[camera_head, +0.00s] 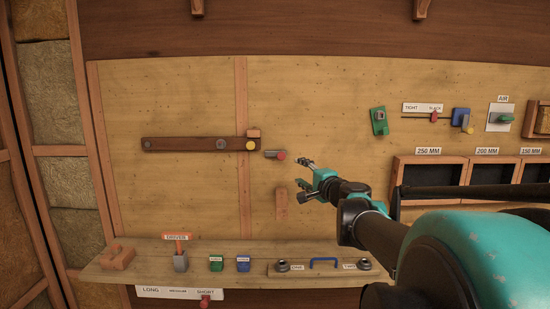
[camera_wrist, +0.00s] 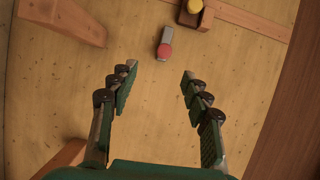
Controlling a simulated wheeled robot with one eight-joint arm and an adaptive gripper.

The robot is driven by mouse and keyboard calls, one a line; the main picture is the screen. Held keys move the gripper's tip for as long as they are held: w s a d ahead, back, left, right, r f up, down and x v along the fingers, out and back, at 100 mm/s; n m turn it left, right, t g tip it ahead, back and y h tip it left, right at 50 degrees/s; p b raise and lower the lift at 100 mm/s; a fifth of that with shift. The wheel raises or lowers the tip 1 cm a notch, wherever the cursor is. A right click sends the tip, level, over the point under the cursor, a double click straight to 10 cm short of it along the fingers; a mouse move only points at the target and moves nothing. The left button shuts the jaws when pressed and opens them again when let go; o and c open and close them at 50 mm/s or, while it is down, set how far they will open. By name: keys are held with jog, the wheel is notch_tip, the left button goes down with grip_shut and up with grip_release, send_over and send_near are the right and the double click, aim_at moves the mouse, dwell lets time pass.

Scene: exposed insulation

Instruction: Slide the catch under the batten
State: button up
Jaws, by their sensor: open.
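The batten (camera_head: 190,144) is a dark brown bar lying level on the tan wall panel, with a yellow knob (camera_head: 250,145) near its right end. The catch (camera_head: 276,155) is a small grey bar with a red knob, just right of and slightly below that end, apart from it. In the wrist view the catch (camera_wrist: 166,34) lies ahead of my fingertips, and the batten's end (camera_wrist: 192,19) shows at the top. My gripper (camera_head: 305,179) is open and empty, right of the catch. In the wrist view its fingers (camera_wrist: 158,72) stand either side of bare panel.
A wooden block (camera_head: 281,204) sticks out below the catch; it also shows at upper left in the wrist view (camera_wrist: 62,20). A small wooden block (camera_head: 254,133) sits above the batten's right end. A shelf (camera_head: 130,272) with tools runs below. The panel around the catch is clear.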

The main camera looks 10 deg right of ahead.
aim_at(282, 157)
jog(key=shift+m, duration=0.3)
jog(key=x, duration=1.1)
jog(key=d+r+x, duration=0.1)
jog(key=x, duration=0.5)
jog(key=shift+w, duration=0.4)
grip_shut()
